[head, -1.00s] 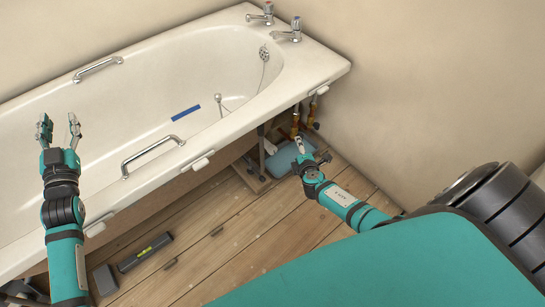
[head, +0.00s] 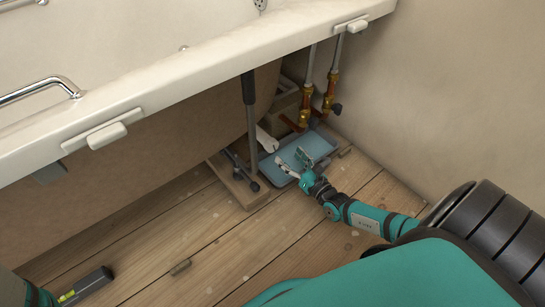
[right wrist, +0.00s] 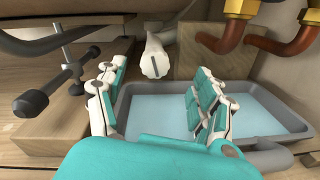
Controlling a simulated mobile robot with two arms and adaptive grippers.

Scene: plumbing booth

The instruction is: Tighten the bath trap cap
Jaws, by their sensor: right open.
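A white cylindrical part with a slot across its end, which looks like the trap cap (right wrist: 155,62), faces me in the right wrist view. The white fitting also shows in the head view (head: 266,138), low under the bath rim. My right gripper (head: 293,163) is open and empty over the blue-grey tray (head: 318,143). In the right wrist view its fingers (right wrist: 155,105) stand either side of a gap, with the cap beyond the gap and not between the fingertips. Only a little of my left arm shows at the lower left; its gripper is out of view.
A grey bath leg (head: 251,130) and a bar with a round knob (right wrist: 30,103) stand left of the cap on a wooden board (head: 235,190). Copper pipes with brass valves (head: 305,105) rise at the right. A wooden block (right wrist: 205,62) is behind. A spirit level (head: 85,286) lies on the floor.

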